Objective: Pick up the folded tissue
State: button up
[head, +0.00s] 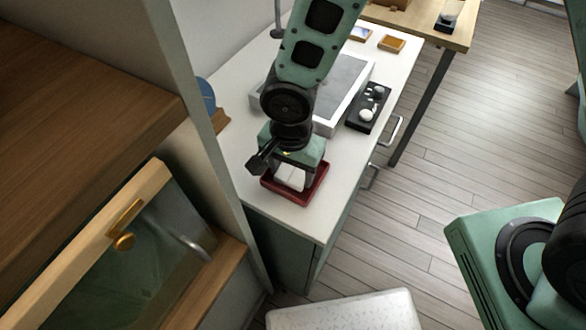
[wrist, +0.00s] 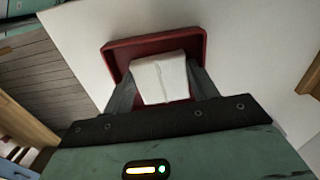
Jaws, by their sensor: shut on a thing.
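The folded tissue (head: 290,177) is a small white block between my gripper's fingers, over a red tray (head: 311,196) near the front end of the white counter. In the wrist view the tissue (wrist: 161,77) shows whole between the two dark fingers, with the red tray (wrist: 150,43) around and behind it. My gripper (head: 292,181) points down into the tray and is shut on the tissue. I cannot tell whether the tissue still touches the tray floor.
Behind my arm a grey-topped white box (head: 327,127) and a black tray with white pieces (head: 368,106) stand on the counter (head: 235,150). A blue round thing (head: 206,96) is at the left. A shelf unit's upright (head: 200,110) stands close at left.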

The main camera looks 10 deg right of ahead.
aim_at(292, 174)
notch_tip(292, 174, up, 10)
jog(key=o, duration=0.3)
jog(key=shift+c, duration=1.3)
